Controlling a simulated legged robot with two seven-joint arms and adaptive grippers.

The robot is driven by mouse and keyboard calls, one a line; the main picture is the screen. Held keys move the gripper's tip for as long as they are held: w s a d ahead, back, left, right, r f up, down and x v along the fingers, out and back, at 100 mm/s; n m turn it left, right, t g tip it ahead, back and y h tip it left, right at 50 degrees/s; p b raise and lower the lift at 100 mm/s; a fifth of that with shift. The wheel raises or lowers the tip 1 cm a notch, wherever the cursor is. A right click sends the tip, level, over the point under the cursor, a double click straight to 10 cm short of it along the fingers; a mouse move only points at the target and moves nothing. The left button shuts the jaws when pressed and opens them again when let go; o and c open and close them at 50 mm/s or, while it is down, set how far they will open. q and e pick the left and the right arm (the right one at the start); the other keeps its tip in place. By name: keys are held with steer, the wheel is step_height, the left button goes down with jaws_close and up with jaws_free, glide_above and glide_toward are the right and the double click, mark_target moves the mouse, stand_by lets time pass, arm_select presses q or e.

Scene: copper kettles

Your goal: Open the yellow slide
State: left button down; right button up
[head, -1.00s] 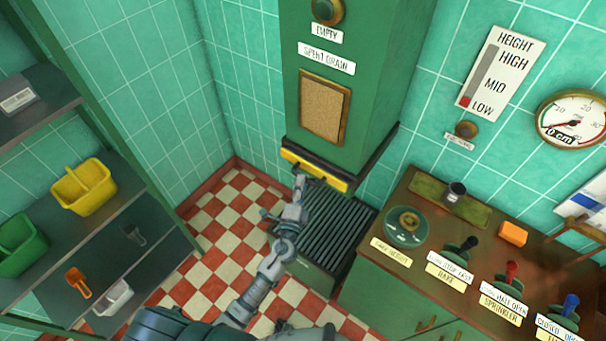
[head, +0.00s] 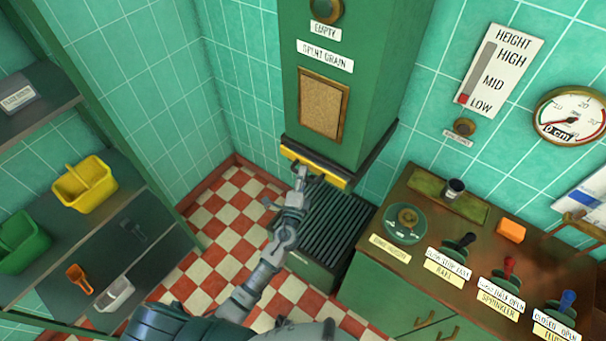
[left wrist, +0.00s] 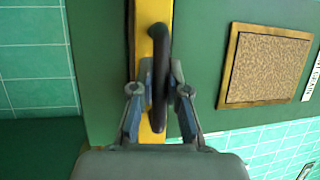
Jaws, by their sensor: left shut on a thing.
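The yellow slide (head: 330,180) is a flat yellow bar at the bottom front of the green spent grain chute (head: 372,100). It also shows in the left wrist view (left wrist: 158,12) as a yellow strip with a dark bar handle (left wrist: 159,75) on it. My left gripper (head: 303,174) is at the slide's front. In the left wrist view my left gripper (left wrist: 160,92) has one finger on each side of the dark handle and is shut on it. My right gripper is in neither view.
A slatted green box (head: 325,235) stands on the floor below the chute. A counter with several levers and a dial (head: 405,223) is at the right. Shelves with a yellow bin (head: 85,185) and a green bin (head: 22,243) are at the left. Checkered floor (head: 210,235) lies between.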

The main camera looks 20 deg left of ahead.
arm_select(q)
steer(key=s+a+b, duration=0.2)
steer(key=s+a, duration=0.1)
steer(key=s, duration=0.7)
steer(key=shift+a+f, duration=0.2)
steer(key=shift+a, duration=0.1)
steer(key=shift+s, duration=0.1)
steer(key=c, duration=1.2)
jaws_free()
steer(key=shift+o, duration=0.2)
steer(key=s+f, duration=0.2)
steer(key=s, duration=0.9)
steer(key=shift+s+d, duration=0.3)
